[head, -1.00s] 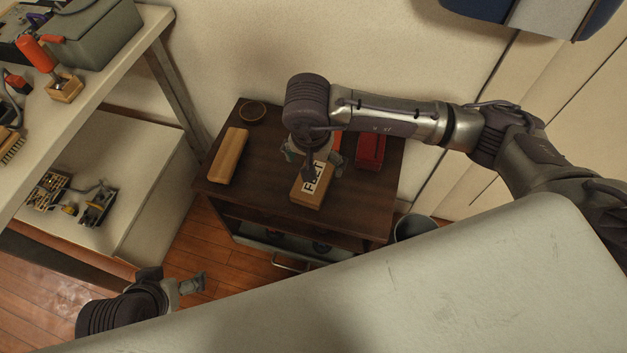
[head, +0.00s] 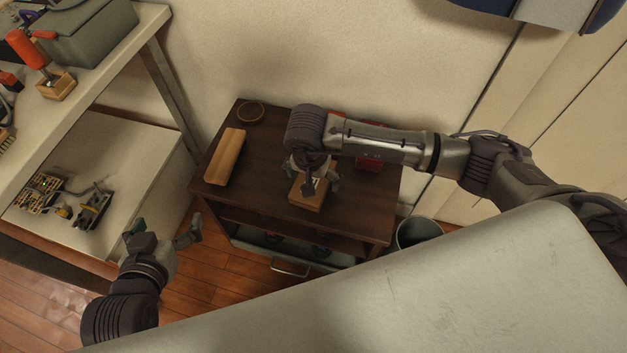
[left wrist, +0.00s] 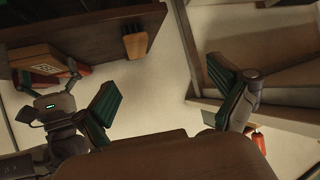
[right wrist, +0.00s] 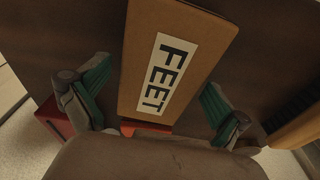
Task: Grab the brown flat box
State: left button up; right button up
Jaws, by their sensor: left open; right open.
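The brown flat box (head: 306,199) with a white FEET label lies on the dark wooden cabinet top (head: 262,190). My right gripper (head: 319,181) is open over it and hides part of it. In the right wrist view the box (right wrist: 150,25) shows between the two spread fingers (right wrist: 158,88), with gaps on both sides. My left gripper (head: 166,230) is open and empty, low to the left of the cabinet and away from the box. In the left wrist view its fingers (left wrist: 163,92) are spread, and the box (left wrist: 45,67) shows at the upper left.
A long tan wooden piece (head: 225,157) and a small round bowl (head: 251,113) are on the cabinet's left side. A red object (head: 369,161) is behind my right arm. A grey bin (head: 416,233) stands at right. A cluttered workbench (head: 135,35) is at left.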

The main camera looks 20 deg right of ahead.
jog(key=c, duration=1.2)
jog(key=shift+r, duration=0.1)
